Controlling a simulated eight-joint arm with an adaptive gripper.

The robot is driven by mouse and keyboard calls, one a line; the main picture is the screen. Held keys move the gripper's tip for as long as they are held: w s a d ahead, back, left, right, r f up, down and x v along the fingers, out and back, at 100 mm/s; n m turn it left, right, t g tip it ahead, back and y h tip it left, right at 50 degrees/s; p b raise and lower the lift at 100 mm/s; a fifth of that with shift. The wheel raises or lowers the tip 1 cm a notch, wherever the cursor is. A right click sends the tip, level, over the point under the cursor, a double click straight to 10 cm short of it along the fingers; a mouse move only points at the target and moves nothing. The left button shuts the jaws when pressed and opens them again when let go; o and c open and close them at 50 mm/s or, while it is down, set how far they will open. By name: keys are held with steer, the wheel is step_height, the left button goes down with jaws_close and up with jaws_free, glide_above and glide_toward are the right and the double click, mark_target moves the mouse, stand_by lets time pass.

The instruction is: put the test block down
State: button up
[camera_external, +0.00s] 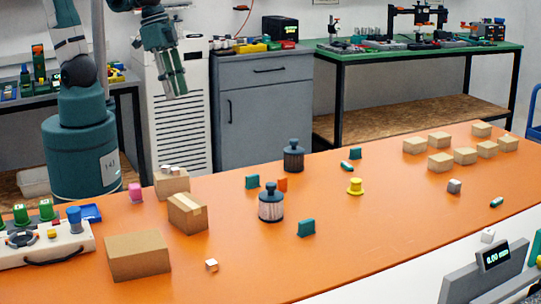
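My gripper (175,90) hangs at the upper left, pointing down in front of a white cabinet, well above the orange table (350,245). Its fingers look close together, but at this size I cannot tell whether they are shut or hold anything. No block is clearly visible between them. Which thing is the test block is not clear. Small blocks on the table include a pale cube (211,265) near the front, a grey cube (454,186) at the right and a pink block (135,192) at the left.
Cardboard boxes stand at the left (138,256) and far right (440,162). A scale display (496,256) is at the front right. The front centre is mostly clear.

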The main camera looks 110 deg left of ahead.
steer(key=s+a+r+t, duration=0.3)
steer(key=a+r, duration=0.3)
steer(key=a, duration=0.3)
steer(key=shift+s+r+t+y, duration=0.2)
steer(key=shift+t+y, duration=0.2)
steer(key=shift+a, duration=0.1)
step_height(320, 180, down, 17)
steer(key=b, duration=1.7)
